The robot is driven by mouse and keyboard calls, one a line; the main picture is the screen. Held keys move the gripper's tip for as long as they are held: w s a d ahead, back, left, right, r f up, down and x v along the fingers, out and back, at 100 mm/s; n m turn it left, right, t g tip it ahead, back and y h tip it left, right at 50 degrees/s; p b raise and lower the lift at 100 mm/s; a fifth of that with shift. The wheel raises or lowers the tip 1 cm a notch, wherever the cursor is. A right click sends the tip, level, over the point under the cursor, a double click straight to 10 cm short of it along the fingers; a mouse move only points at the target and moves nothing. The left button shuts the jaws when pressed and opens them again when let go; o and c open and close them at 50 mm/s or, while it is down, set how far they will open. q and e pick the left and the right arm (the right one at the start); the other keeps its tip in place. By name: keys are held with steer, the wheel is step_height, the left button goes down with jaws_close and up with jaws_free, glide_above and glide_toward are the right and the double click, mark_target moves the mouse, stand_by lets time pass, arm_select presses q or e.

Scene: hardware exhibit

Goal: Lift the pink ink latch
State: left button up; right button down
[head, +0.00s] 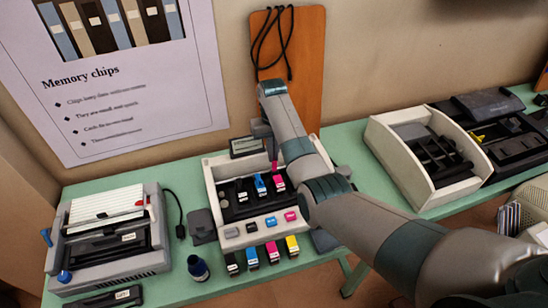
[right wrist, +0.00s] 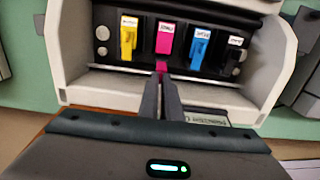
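The pink ink latch (head: 274,164) stands in the open printer (head: 213,185), to the right of the blue latch (head: 261,184) and the black latch (head: 242,191). In the right wrist view the pink latch (right wrist: 165,38) sits between yellow (right wrist: 128,40) and blue latches, and a narrow pink tab reaches down to the fingertips. My right gripper (right wrist: 161,80) has its fingers close together on this pink tab. In the head view my right gripper (head: 268,140) is above the printer's back part, and my arm hides the yellow latch. My left gripper is out of view.
Several coloured cartridges (head: 272,252) stand in front of the printer. A white open-topped unit (head: 385,152) is at the right. A wooden board (head: 305,60) leans against the wall behind.

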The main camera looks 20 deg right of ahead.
steer(key=shift+w+f+g+b, duration=0.25)
steer(key=shift+w+g+b, duration=0.15)
steer(key=shift+g+b, duration=0.5)
steer(key=c, duration=2)
jaws_free()
steer(key=shift+w, duration=0.1)
steer(key=shift+r, duration=0.15)
